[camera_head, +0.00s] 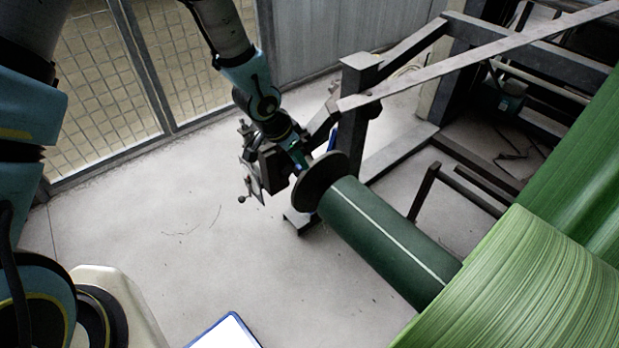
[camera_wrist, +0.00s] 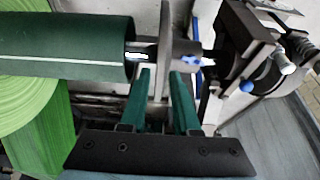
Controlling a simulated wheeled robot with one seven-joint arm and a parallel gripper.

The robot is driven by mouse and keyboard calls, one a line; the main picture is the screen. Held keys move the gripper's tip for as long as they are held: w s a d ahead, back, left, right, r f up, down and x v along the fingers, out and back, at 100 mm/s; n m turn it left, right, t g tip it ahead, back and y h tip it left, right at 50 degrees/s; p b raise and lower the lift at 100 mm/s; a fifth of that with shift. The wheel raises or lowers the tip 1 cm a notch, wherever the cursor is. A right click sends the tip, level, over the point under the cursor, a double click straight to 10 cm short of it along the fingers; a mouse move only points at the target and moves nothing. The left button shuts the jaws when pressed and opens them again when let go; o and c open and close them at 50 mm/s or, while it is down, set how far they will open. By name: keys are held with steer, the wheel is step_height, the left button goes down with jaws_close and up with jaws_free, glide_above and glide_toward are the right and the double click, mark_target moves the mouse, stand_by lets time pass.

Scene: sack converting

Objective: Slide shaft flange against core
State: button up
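The core (camera_head: 385,240) is a dark green cylinder with a white stripe; it also shows at upper left in the wrist view (camera_wrist: 65,45). The flange (camera_head: 318,183) is a dark disc near the core's free end; in the wrist view it is a thin upright plate (camera_wrist: 164,40). A gap with a short length of shaft (camera_wrist: 143,53) showing separates the flange from the core end. My gripper (camera_wrist: 161,78) has its two green fingers apart, one on either side of the flange's edge, with space seen beside it. In the head view my gripper (camera_head: 298,155) is at the flange's far side.
A large light-green roll (camera_head: 530,285) is at the right. A metal frame (camera_head: 358,125) stands behind the flange. A dark bracket with clamp parts (camera_wrist: 245,40) is right of the flange in the wrist view. A mesh fence (camera_head: 95,90) stands at left; the floor (camera_head: 150,230) before it is clear.

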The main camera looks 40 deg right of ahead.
mark_target(309, 177)
steer(key=x, duration=1)
steer(key=shift+w+p, duration=0.1)
steer(key=shift+p, duration=0.25)
steer(key=shift+a, duration=0.1)
jaws_close()
stand_by(0.8)
